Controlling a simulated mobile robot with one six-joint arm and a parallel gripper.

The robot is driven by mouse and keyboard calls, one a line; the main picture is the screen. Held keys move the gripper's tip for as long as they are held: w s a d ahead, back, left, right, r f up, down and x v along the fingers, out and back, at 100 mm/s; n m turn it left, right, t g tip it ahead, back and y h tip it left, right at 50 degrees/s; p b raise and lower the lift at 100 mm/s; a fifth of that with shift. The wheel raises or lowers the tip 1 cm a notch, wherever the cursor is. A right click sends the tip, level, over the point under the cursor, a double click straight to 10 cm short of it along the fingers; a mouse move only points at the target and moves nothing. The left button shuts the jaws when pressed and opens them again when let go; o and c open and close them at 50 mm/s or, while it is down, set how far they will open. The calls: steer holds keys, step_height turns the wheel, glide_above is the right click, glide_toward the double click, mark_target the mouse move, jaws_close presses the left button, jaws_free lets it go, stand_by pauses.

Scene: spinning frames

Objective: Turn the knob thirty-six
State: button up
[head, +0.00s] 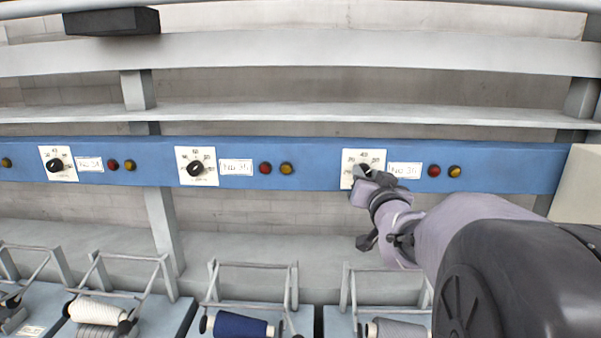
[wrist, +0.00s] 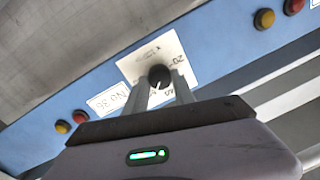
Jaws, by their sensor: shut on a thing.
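The black knob (wrist: 159,75) sits on a white dial plate (wrist: 137,62) on the blue rail, with a white pointer line on its face. In the wrist view the label beside this plate (wrist: 108,99) appears to read No 36. My gripper (wrist: 160,88) is shut on the knob, one finger on each side of it. In the head view my gripper (head: 366,178) is at the rightmost dial plate (head: 376,157), and the knob (head: 363,170) is partly hidden behind the fingers.
The blue rail (head: 320,152) carries other knobs, at the middle (head: 195,168) and left (head: 55,165). Red (head: 434,171) and yellow (head: 454,171) buttons sit right of the gripped knob. Below are yarn spools, one blue (head: 240,325), under wire frames. A dark box (head: 112,21) is at upper left.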

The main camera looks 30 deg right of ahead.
jaws_close()
steer(key=n+b, duration=0.4)
steer(key=n, duration=0.2)
steer(key=n+g+b, duration=0.1)
steer(key=n+b, duration=0.3)
steer(key=n, duration=0.2)
steer(key=n+b, duration=0.5)
steer(key=n, duration=0.1)
steer(key=shift+w+a+r+n+g+h, duration=0.1)
steer(key=shift+w+a+n+g+h, duration=0.1)
steer(key=shift+a+n+g+h, duration=0.15)
steer(key=shift+d, duration=0.1)
stand_by(0.4)
steer(key=o, duration=0.7)
jaws_free()
steer(key=shift+d, duration=0.1)
